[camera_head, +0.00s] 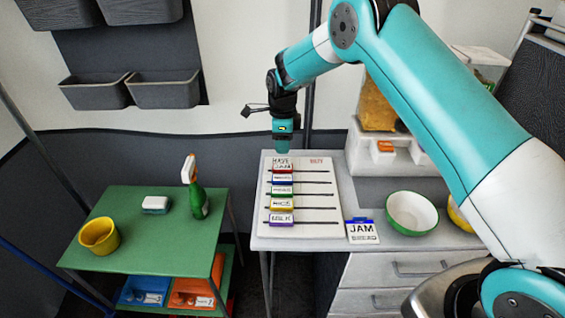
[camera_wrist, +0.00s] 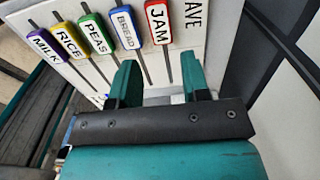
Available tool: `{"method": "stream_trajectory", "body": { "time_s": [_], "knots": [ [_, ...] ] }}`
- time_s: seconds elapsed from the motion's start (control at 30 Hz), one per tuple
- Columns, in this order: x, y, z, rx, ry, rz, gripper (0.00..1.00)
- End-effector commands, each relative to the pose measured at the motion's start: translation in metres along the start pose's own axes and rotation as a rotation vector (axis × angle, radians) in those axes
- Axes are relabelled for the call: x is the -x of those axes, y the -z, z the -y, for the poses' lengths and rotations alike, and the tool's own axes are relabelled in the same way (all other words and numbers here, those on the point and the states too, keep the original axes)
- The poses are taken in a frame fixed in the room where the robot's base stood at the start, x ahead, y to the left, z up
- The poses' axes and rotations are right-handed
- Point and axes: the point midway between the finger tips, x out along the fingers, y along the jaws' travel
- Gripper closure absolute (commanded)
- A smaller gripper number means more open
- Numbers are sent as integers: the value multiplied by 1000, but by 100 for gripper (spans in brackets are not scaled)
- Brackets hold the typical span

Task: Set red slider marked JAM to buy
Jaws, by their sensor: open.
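The white slider board (camera_head: 325,222) lies on the counter. It has HAVE at its left end and BUY in red at its right end. The red JAM slider (camera_head: 282,168) is the farthest row, at the HAVE end of its track. In the wrist view the JAM slider (camera_wrist: 158,22) has a white label in a red frame. My gripper (camera_head: 283,140) is over the far left of the board, above the JAM row. In the wrist view my gripper (camera_wrist: 160,76) is open, its two fingers apart and empty, with the JAM slider beyond the fingertips.
Sliders BREAD (camera_wrist: 125,27), PEAS (camera_wrist: 96,33), RICE (camera_wrist: 70,40) and MILK (camera_wrist: 45,45) also sit at the HAVE end. A JAM card (camera_head: 362,231) and a bowl (camera_head: 411,214) stand right of the board. A dispenser (camera_head: 382,150) stands behind. A bottle (camera_head: 198,202) is on the green table.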

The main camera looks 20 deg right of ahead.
Motion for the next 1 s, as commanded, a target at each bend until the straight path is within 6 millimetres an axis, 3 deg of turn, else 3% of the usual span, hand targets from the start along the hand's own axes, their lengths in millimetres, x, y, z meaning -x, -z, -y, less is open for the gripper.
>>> {"method": "stream_trajectory", "body": {
  "time_s": [0.2,0.4,0.83,1.0],
  "knots": [
    [-48,0,-1,1,-3,-1,57],
    [-77,0,0,1,-1,0,57],
    [-88,0,0,1,1,1,57],
    [-88,0,0,1,0,1,94]
  ]
}}
